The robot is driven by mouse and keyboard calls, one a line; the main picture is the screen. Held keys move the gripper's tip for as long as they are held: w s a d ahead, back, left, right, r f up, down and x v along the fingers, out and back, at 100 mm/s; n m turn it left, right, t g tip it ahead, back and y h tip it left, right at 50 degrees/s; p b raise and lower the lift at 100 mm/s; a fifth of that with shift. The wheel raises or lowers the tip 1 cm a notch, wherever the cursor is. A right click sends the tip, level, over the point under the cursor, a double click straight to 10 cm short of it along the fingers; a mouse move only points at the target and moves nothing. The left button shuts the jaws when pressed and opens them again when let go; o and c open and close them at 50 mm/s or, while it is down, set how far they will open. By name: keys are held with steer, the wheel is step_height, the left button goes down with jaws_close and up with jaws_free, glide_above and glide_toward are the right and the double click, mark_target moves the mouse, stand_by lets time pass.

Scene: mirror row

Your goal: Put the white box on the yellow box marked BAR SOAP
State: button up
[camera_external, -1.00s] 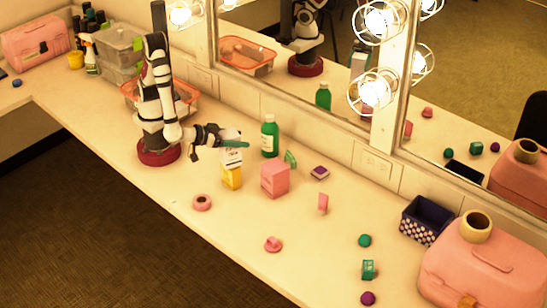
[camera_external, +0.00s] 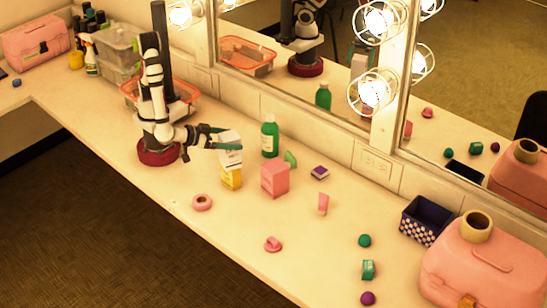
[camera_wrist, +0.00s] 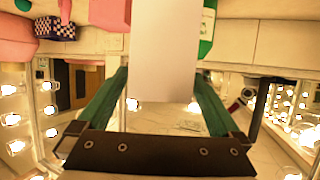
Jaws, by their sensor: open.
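The white box (camera_external: 230,158) stands on top of the yellow box (camera_external: 232,180), touching it in the external view. My gripper (camera_external: 232,139) is open, with one green finger on each side of the white box's upper part. In the wrist view the white box (camera_wrist: 165,50) fills the middle between the fingertips of my gripper (camera_wrist: 162,75), with narrow gaps at the sides. The yellow box is hidden in the wrist view, and its lettering is too small to read.
A pink box (camera_external: 275,179) stands just right of the yellow box. A green bottle (camera_external: 269,137) stands behind them. A pink ring (camera_external: 202,202) lies in front. A dark bin (camera_external: 426,222) and a pink case (camera_external: 485,265) are far right. The front counter is mostly clear.

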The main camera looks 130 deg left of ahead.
steer(key=v, duration=0.8)
steer(key=shift+s+d+r, duration=0.1)
steer(key=shift+d, duration=0.2)
steer(key=w+d+r+m+t+h, duration=0.55)
steer(key=w+d+m+h, duration=0.35)
steer(key=w+h, duration=0.25)
steer(key=s+d+f+m+g+h, duration=0.1)
steer(key=s+m+g+h, duration=0.4)
steer(key=s, duration=0.5)
steer(key=s+a+f+m+g+y, duration=0.1)
steer(key=s+a+m+g+y, duration=0.1)
steer(key=s+a, duration=0.5)
steer(key=s+a+f+m+g+y, duration=0.1)
steer(key=s+a+m+g+y, duration=0.2)
steer(key=s+a, duration=0.4)
steer(key=s+y, duration=0.1)
steer(key=s, duration=0.4)
steer(key=shift+a+f+g, duration=0.35)
steer(key=shift+a, duration=0.05)
